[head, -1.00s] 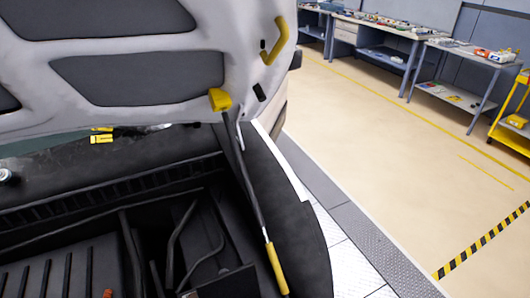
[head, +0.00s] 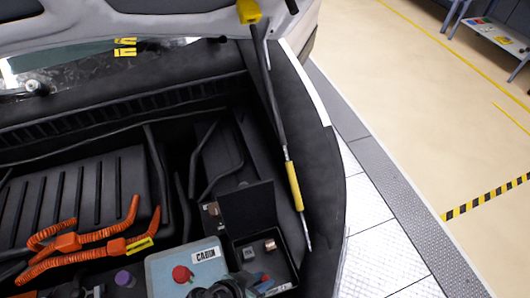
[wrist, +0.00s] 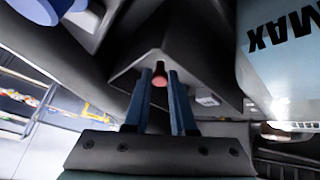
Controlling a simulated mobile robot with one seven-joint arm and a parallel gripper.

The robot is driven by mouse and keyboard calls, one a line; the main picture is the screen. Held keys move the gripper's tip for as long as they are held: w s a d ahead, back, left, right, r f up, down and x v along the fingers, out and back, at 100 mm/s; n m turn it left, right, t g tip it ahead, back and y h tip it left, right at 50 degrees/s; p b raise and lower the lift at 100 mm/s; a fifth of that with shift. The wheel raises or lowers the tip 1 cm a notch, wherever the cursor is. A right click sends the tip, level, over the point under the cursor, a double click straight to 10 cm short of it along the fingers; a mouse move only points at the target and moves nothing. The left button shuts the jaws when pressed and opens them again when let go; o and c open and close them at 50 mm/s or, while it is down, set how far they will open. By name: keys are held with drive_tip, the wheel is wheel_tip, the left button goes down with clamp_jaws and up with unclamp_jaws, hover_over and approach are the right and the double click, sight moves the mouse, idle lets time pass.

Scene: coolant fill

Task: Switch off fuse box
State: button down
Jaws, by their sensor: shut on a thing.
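The fuse box (head: 286,270) is a black box with its lid (head: 248,208) standing open, at the lower middle of the head view. Inside it I see a copper-coloured part (head: 270,244) and a pale metal part (head: 248,254). My gripper (head: 262,284) is partly in view at the box's near side, cut off by the bottom edge. In the wrist view its two blue-grey fingers (wrist: 160,95) are close together, shut on a small dark part with a round red end (wrist: 160,80). Dark walls surround the fingertips there. The fingers hide most of the held part.
A light blue tank (head: 165,268) labelled CABIN, with a red cap (head: 182,274), stands left of the fuse box. Orange cables (head: 75,240) lie further left. A yellow-sleeved prop rod (head: 295,186) rises at the right. A blue surface marked MAX (wrist: 285,60) is close in the wrist view.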

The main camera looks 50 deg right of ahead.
drive_tip(key=shift+w+a+f+h+b, duration=0.1)
drive_tip(key=shift+a+f+h+b, duration=0.05)
drive_tip(key=shift+h+b, duration=0.3)
idle(0.3)
drive_tip(key=c, duration=0.7)
unclamp_jaws()
drive_tip(key=shift+c, duration=0.2)
